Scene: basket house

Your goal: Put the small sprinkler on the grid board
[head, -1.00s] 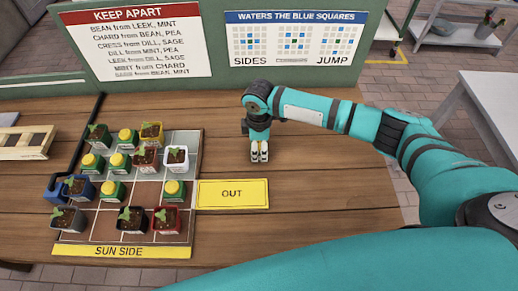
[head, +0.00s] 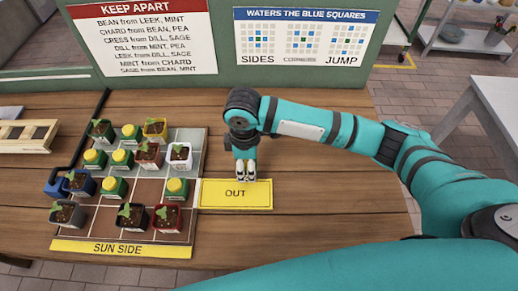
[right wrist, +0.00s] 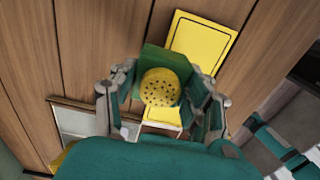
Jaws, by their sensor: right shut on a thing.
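My right gripper (head: 245,172) is just behind the OUT card, to the right of the grid board (head: 150,193). In the right wrist view my right gripper (right wrist: 163,105) is shut on a small sprinkler (right wrist: 160,87) with a green body and a round, dotted yellow top. The held sprinkler is mostly hidden in the head view. The board carries several potted seedlings and several green sprinklers with yellow tops. A square in its middle right and the back right square look bare. My left gripper is not in view.
The yellow OUT card (head: 236,195) lies against the board's right side. A yellow SUN SIDE strip (head: 121,248) borders the board's near edge. A wooden rack (head: 28,136) lies at left. Signs stand along the back. The table right of the card is clear.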

